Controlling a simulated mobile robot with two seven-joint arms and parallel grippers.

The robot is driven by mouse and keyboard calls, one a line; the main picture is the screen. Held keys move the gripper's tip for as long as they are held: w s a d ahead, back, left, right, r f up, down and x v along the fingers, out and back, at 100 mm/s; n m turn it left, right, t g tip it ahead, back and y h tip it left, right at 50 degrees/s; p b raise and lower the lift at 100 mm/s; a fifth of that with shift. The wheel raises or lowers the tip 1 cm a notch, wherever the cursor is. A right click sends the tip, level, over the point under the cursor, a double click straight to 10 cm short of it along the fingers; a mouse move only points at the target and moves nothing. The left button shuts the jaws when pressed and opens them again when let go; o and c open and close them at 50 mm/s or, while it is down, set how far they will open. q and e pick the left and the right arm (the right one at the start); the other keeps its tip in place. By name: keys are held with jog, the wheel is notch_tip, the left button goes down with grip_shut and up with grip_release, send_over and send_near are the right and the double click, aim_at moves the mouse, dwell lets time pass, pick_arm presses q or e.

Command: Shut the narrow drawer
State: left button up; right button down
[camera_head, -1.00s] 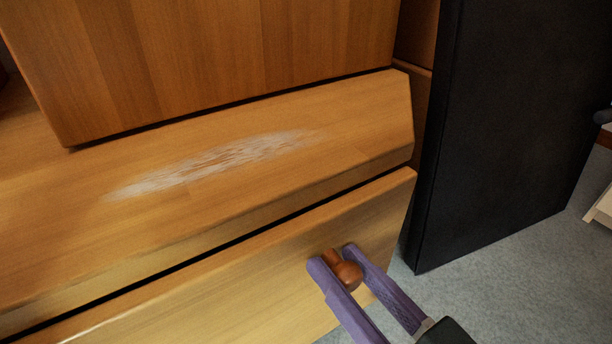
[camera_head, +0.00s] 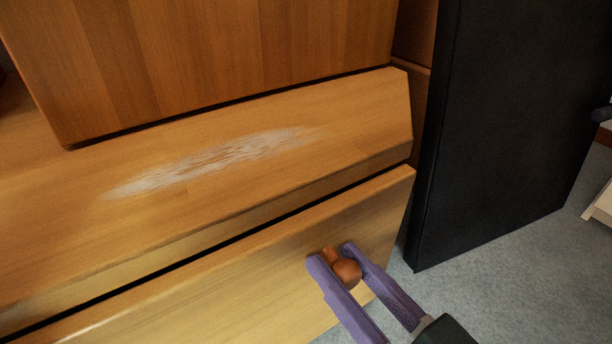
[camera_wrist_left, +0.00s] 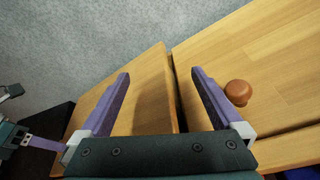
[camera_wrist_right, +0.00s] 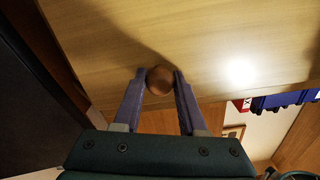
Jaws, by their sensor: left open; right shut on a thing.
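A pale wooden drawer front (camera_head: 250,275) runs along the bottom of the head view, below a wooden ledge. My right gripper (camera_head: 334,258) is shut on its round brown knob (camera_head: 346,272). The right wrist view shows the knob (camera_wrist_right: 159,80) between the two purple fingertips, against the wooden front (camera_wrist_right: 200,40). My left gripper (camera_wrist_left: 160,75) is open and empty in the left wrist view, over wooden panels split by a dark gap. A brown knob (camera_wrist_left: 238,92) stands outside its right finger. I cannot tell which drawer is the narrow one.
The wooden ledge (camera_head: 60,230) has a whitish worn patch (camera_head: 215,160), with a wooden cabinet block (camera_head: 220,50) above it. A tall black panel (camera_head: 500,130) stands close on the right. Grey carpet (camera_head: 500,270) is clear at lower right.

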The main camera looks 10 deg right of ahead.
aim_at(323, 247)
jog(key=x, duration=0.3)
jog(key=shift+w+a+f, duration=0.15)
jog(key=shift+w, duration=0.2)
jog(key=c, duration=0.9)
grip_release()
jog(key=o, duration=0.4)
jog(key=shift+w, duration=0.1)
jog(key=shift+o, duration=0.2)
